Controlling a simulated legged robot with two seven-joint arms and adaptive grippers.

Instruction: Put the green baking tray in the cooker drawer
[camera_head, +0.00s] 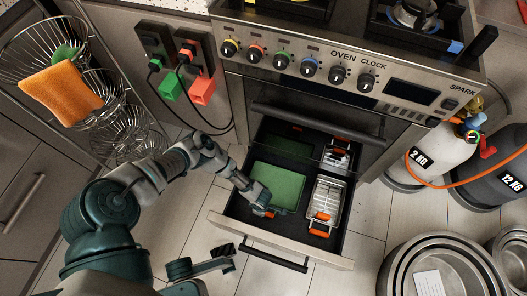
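The green baking tray (279,186) lies in the open cooker drawer (232,219), in its left part, and looks roughly flat. My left gripper (263,207) is at the tray's near left corner, beside a small orange piece. The fingers are small and partly hidden, so I cannot tell whether they are open or shut on the tray. The drawer is pulled out below the oven door, with a dark handle (274,256) on its front.
Metal racks with orange ends (326,199) fill the drawer's right part. The cooker (345,75) stands above. Gas cylinders (440,155) and nested round pans (440,262) are at right. Wire baskets (60,55) with an orange cloth (60,93) hang at left.

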